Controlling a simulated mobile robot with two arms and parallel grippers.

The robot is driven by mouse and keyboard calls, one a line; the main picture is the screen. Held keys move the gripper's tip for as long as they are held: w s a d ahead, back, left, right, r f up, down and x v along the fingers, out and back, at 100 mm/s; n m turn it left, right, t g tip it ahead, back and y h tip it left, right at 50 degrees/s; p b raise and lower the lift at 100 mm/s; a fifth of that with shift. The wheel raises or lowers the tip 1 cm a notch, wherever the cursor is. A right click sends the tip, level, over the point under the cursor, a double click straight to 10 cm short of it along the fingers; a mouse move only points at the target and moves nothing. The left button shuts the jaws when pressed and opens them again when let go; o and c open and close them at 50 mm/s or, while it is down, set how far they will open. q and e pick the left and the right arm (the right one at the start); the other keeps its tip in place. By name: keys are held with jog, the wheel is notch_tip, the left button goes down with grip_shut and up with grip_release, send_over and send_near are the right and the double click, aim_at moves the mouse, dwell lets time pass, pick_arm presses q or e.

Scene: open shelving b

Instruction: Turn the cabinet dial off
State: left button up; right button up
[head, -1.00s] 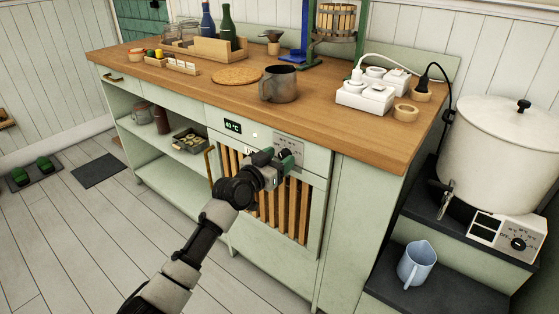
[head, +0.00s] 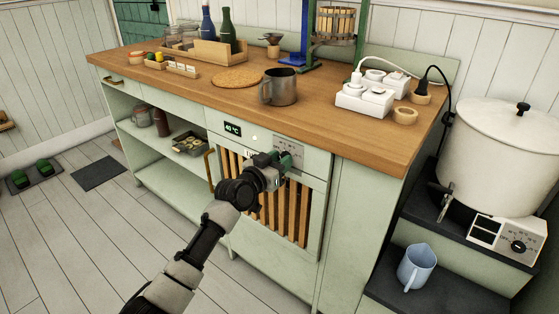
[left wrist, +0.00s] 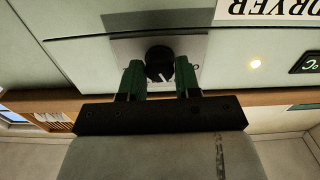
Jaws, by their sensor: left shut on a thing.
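The cabinet dial is a round dark knob (left wrist: 159,62) on a light metal plate (left wrist: 185,47) on the pale green dryer cabinet (head: 345,200). A pale line marks the knob's face in the left wrist view. My left gripper (left wrist: 159,80) has its green fingers on either side of the knob and is shut on it. In the head view the left gripper (head: 285,160) is at the plate (head: 289,146) and hides most of the knob. A small light (left wrist: 255,64) beside the plate glows. The display (head: 232,128) reads 40 °C. My right gripper is not seen.
The wooden worktop (head: 330,110) above the dial holds a metal mug (head: 279,87) and white power sockets (head: 365,98). A slatted door (head: 270,212) lies below. A large white pot (head: 500,155) stands at the right. The floor in front is clear.

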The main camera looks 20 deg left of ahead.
pick_arm(q)
jog(key=shift+a+f+n+p, duration=0.1)
jog(key=shift+n+p, duration=1.3)
jog(key=shift+n, duration=3)
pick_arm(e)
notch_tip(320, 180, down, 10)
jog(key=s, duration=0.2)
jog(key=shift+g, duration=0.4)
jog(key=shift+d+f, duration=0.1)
pick_arm(q)
jog(key=o, duration=0.9)
jog(key=shift+s, duration=0.1)
jog(key=p+v, duration=0.1)
jog(key=v, duration=0.9)
jog(key=shift+s+a, duration=0.15)
jog(key=shift+s, duration=0.15)
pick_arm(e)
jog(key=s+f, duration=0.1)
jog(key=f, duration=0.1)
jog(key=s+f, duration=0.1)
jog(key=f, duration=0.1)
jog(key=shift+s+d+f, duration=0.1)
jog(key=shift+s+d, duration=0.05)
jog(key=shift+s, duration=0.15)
